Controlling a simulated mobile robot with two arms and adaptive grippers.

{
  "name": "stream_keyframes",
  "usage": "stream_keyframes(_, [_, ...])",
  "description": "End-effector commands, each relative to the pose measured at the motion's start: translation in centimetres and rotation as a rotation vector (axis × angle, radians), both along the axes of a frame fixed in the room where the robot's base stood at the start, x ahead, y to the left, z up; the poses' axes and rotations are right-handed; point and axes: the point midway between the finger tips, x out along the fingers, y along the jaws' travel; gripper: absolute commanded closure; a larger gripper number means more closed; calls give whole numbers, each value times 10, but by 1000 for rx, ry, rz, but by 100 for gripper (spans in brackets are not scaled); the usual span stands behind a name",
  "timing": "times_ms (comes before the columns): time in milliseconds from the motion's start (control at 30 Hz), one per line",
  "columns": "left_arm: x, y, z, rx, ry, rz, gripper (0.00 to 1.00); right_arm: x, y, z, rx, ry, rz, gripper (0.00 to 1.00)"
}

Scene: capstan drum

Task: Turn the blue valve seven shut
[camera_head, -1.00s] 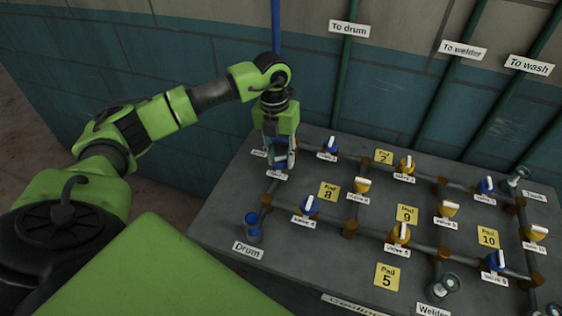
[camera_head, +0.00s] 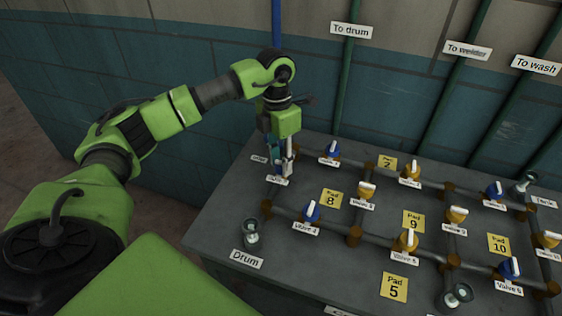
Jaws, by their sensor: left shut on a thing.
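My left gripper (camera_head: 283,164) points down at the back left corner of the pipe rig. It is shut on the handle of a valve there, with blue showing between the fingers. The fingers hide most of this valve, and its label (camera_head: 277,181) is too small to read. Other blue valves with white handles stand at the back (camera_head: 332,150), front left (camera_head: 312,212), back right (camera_head: 494,190) and front right (camera_head: 509,268). I cannot read a seven on any label. My right gripper is not in view.
A clear sight glass (camera_head: 250,233) stands by the Drum label (camera_head: 246,259), another (camera_head: 455,297) at front right. The wall with pipes rises behind.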

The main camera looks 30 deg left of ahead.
Motion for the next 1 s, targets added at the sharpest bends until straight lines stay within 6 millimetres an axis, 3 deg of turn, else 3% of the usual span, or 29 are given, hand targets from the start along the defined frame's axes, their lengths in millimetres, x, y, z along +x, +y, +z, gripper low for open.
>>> stream_keyframes(433, [1,0,2,-1,-5,-9,93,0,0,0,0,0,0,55])
stream_keyframes(467, [1,0,2,-1,-5,-9,69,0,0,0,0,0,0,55])
stream_keyframes(500, [1,0,2,-1,-5,-9,59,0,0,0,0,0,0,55])
stream_keyframes(533, [1,0,2,0,-4,-9,55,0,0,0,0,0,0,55])
stream_keyframes(867, [1,0,1,0,-2,-9,55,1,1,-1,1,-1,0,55])
stream_keyframes(1000, [2,1,13,0,-5,-9,55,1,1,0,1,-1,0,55])
